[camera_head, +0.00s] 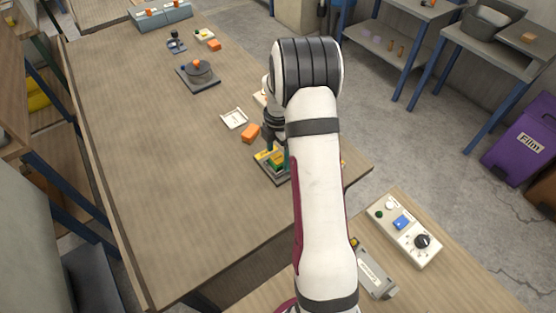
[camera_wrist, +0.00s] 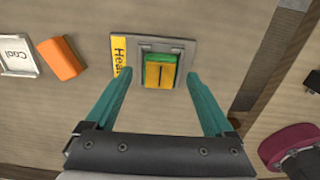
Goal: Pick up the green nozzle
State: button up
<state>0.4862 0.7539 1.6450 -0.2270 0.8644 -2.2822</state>
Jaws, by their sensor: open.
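A green block with a yellow-orange front, which looks like the green nozzle (camera_wrist: 160,60), sits in a grey holder (camera_wrist: 183,46) in the wrist view. A yellow label, partly covered and starting "Hea", runs along the holder's left side. My gripper (camera_wrist: 158,75) is open and empty. Its two teal fingers point toward the holder, one on each side of the block, with a gap on both sides. I cannot tell how high the tips are above it. In the head view the yellow-labelled holder (camera_head: 266,161) is partly hidden by my arm.
An orange block (camera_wrist: 62,58) and a white tray marked "Cool" (camera_wrist: 17,55) lie left of the holder. A round grey device on a base (camera_head: 199,75) stands farther back. The table's edge is close on the right. The table's left half (camera_head: 150,170) is clear.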

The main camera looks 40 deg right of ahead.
jog(key=shift+f, duration=0.5)
grip_shut()
jog(key=shift+r, duration=0.15)
